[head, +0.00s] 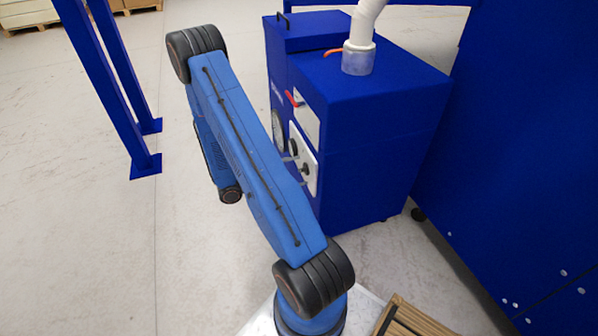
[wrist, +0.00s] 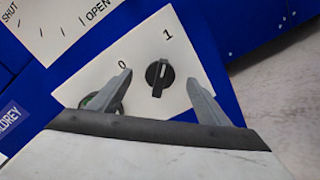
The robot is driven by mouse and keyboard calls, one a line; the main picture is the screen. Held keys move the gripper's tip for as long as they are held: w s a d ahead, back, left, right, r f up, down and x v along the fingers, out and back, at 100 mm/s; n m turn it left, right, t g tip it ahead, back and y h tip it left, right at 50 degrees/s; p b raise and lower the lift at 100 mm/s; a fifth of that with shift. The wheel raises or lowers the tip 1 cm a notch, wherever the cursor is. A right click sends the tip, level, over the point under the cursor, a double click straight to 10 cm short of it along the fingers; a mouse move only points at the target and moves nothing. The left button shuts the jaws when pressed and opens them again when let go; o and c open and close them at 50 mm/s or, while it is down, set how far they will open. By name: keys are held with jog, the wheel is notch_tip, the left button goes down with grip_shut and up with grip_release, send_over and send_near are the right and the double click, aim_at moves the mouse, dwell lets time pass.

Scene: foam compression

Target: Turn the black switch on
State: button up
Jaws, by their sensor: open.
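The black switch (wrist: 159,76) is a round knob with a raised grip and a white mark, on a white panel (wrist: 180,50) printed 0 and 1. Its white mark points up, roughly toward the 1. My gripper (wrist: 158,78) is open in the wrist view, with one grey finger on each side of the switch. I see gaps between fingers and knob; depth is hard to judge. In the head view the panel (head: 311,175) is on the front of a blue machine (head: 368,165), and my arm mostly hides my gripper.
A greenish round part (wrist: 92,102) is partly hidden behind the left finger. A white SHUT/OPEN plate (wrist: 55,25) is beside the panel. The machine has a red handle (head: 292,99) and a white hose (head: 365,25) on top. Floor left of it is open, past a blue post (head: 120,85).

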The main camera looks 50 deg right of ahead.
jog(key=v, duration=0.7)
dwell(0.7)
dwell(0.5)
jog(key=s+a+r+m+t+y, duration=0.1)
jog(key=s+a+r+t+y, duration=0.3)
jog(key=a+r, duration=0.5)
jog(key=s+a+r+m+t+y, duration=0.1)
jog(key=s+a+r+t+y, duration=0.4)
jog(key=a+r, duration=0.5)
jog(key=s+a+r+m+t+y, duration=0.1)
jog(key=s+a+r+t+y, duration=0.4)
jog(key=a+r, duration=0.4)
notch_tip(320, 180, up, 3)
jog(key=shift+s+a+f+m+y, duration=0.2)
jog(key=shift+s+m+y, duration=0.1)
jog(key=shift+y, duration=0.3)
